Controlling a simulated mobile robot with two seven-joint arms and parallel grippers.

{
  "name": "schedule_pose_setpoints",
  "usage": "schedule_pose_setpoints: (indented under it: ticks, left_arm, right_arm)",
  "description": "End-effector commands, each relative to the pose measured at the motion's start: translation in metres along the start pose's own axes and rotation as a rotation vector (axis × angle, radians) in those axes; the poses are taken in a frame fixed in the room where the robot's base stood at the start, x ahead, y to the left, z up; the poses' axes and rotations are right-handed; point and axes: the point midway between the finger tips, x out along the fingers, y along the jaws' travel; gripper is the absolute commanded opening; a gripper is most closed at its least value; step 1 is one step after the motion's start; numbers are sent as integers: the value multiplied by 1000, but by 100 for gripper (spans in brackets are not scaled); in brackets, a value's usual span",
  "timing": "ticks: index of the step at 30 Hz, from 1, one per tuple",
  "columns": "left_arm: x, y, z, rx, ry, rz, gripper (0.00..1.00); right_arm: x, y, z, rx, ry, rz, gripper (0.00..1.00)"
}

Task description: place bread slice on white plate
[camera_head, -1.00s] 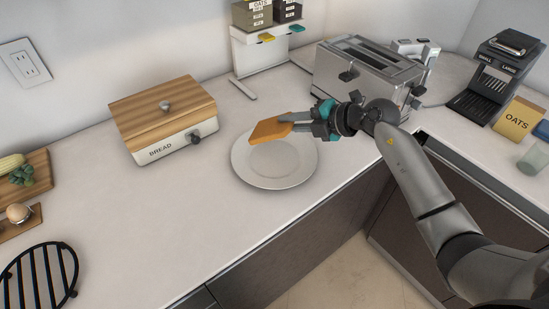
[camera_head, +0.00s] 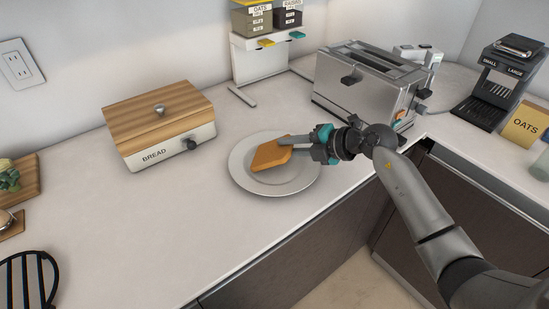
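The bread slice (camera_head: 270,156) is a flat orange-brown piece over the middle of the white plate (camera_head: 245,182). It looks low over the plate, but I cannot tell if it touches it. The plate lies on the counter near its front edge. My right gripper (camera_head: 296,142) reaches in from the right with its fingers at the right edge of the slice. It appears shut on the slice. My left gripper is not in view.
A wooden-lidded bread box (camera_head: 164,150) stands left of the plate. A silver toaster (camera_head: 366,85) stands behind my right gripper. A dispenser stand (camera_head: 262,62) is at the back. The counter between the box and the front edge is clear.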

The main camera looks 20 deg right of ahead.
Motion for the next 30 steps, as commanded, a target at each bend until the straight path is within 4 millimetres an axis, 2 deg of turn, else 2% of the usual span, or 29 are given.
schedule_pose_setpoints:
  ticks: [1,3,11,30]
  left_arm:
    - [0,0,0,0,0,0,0]
    - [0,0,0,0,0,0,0]
    - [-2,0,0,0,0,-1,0]
    - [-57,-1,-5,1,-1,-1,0]
  right_arm:
    - [0,0,0,0,0,0,30]
    - [0,0,0,0,0,0,38]
    - [-2,0,0,0,0,-1,38]
    - [-74,2,0,1,-1,-1,38]
